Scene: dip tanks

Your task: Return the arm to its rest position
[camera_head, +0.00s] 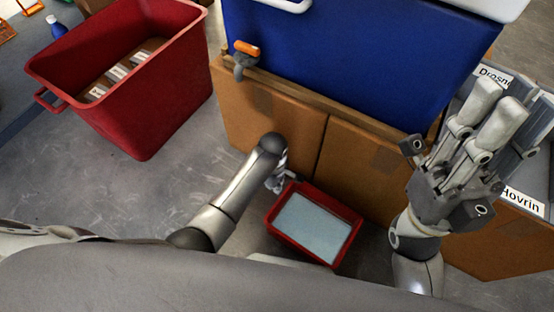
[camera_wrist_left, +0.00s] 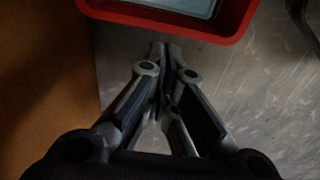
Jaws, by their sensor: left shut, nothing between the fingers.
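My left arm comes in from the left and bends down at the middle of the head view. Its gripper (camera_head: 276,186) is small there, pointing down beside the left end of a red tray (camera_head: 270,222) that holds pale blue liquid. In the left wrist view the left gripper (camera_wrist_left: 166,48) is shut and empty, its tips meeting over bare floor just short of the red tray (camera_wrist_left: 180,22). My right gripper (camera_head: 497,98) is raised at the right of the head view, fingers pointing up. Its fingers lie near each other; the gap between them is unclear.
A blue tank (camera_head: 350,65) with an orange-handled valve (camera_head: 246,48) stands on a brown cabinet (camera_head: 265,115) behind the tray. A red bin (camera_head: 150,105) with labelled boxes is at upper left. Labelled grey containers (camera_head: 522,200) are behind my right gripper. Floor at left is clear.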

